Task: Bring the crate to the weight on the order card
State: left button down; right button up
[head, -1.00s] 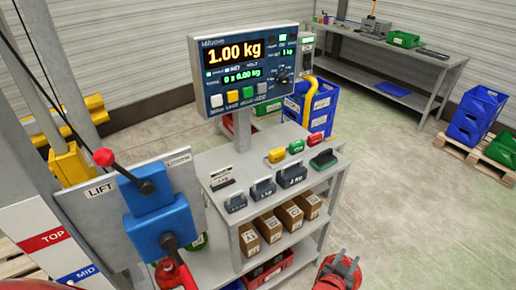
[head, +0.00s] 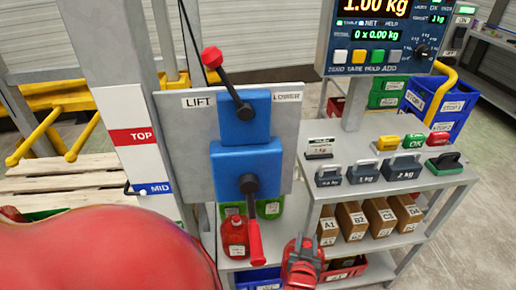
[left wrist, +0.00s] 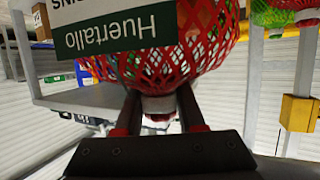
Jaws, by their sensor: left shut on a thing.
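My left gripper (head: 302,250) shows at the bottom of the head view, before the cart. In the left wrist view it (left wrist: 160,108) is shut on the neck of a red net bag (left wrist: 215,38), with a green and white "Huertallo" label (left wrist: 115,35); the bag is not clear in the head view. The scale display (head: 375,22) reads 1.00 kg, with 0 x 0.00 kg below. A small card (head: 320,146) stands on the cart top; its text is too small to read surely. I cannot tell which crate is the task's. My right gripper is not in view.
The cart (head: 455,183) carries grey weights (head: 365,173) and, below, cartons (head: 350,220) and a red crate (head: 345,272). Blue crates (head: 440,105) stand behind. A lift panel (head: 180,150) with levers stands left of the cart. A pallet (head: 70,175) lies left.

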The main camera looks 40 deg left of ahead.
pick_arm(q)
jog(key=s+a+f+n+g+y+b, duration=0.1)
jog(key=s+a+f+n+y+b, duration=0.1)
jog(key=s+a+f, duration=0.4)
jog(key=w+r+b+x, duration=0.1)
jog(key=r+b+x, duration=0.2)
jog(key=b+x, duration=0.5)
jog(key=x, duration=0.9)
jog(key=shift+a+b, duration=0.35)
jog(key=shift+a, duration=0.2)
jog(key=shift+w, duration=0.15)
jog(key=shift+f, duration=0.15)
jog(key=c, duration=0.5)
grip_release()
